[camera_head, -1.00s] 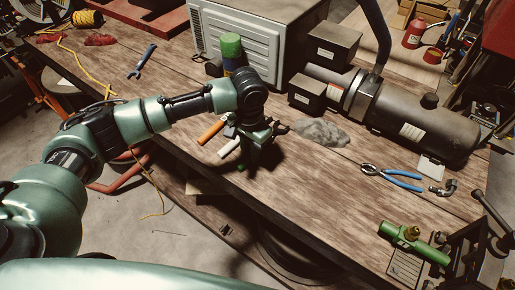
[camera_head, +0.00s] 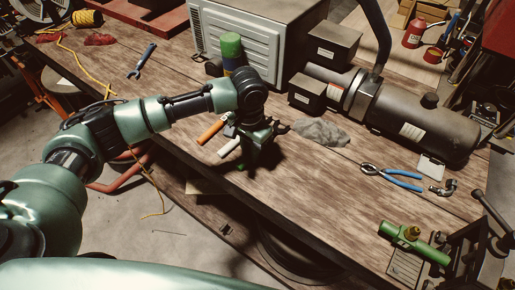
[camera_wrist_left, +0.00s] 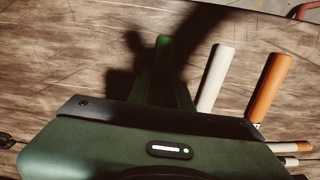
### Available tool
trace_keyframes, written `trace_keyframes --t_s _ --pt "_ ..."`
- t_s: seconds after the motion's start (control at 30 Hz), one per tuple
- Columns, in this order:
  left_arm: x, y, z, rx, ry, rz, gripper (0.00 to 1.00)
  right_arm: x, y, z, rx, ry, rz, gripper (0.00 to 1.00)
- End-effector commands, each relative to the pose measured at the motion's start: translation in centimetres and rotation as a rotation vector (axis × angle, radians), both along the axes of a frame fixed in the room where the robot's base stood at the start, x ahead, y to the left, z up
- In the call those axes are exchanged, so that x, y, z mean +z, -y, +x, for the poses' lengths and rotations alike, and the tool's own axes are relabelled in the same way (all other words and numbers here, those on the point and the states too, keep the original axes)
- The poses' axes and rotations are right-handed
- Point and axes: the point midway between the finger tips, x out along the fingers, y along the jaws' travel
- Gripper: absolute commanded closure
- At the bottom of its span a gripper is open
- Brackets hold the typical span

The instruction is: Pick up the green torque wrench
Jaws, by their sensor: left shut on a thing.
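The green torque wrench lies on the workbench, mostly hidden by my gripper; its green handle end (camera_wrist_left: 163,44) shows in the left wrist view beyond the fingers, in shadow. In the head view it is hard to tell apart from my green gripper. My left gripper (camera_head: 256,160) points down at the bench and is shut on the wrench. A white-handled tool (camera_wrist_left: 216,76) and an orange-handled tool (camera_wrist_left: 269,86) lie beside it, to its right in the wrist view. My right gripper is not in view.
Blue-handled pliers (camera_head: 392,177), a grey cloth (camera_head: 320,132) and a green cylinder fitting (camera_head: 412,238) lie to the right. A dark tank (camera_head: 420,120) and a white-grey machine (camera_head: 250,40) stand behind. The bench's front edge is close below the gripper.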

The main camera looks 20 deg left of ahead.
Motion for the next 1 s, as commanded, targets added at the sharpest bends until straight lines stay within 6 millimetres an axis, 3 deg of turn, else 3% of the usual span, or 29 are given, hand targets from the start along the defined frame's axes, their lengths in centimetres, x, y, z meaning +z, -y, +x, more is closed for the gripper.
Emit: trace_keyframes --t_s 0.77,1.0 --pt "0.3 0.0 0.1 0.0 0.003 -0.001 1.0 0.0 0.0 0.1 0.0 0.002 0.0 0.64" --pt "2.8 0.1 0.2 -0.001 0.006 -0.003 1.0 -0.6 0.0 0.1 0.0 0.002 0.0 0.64"
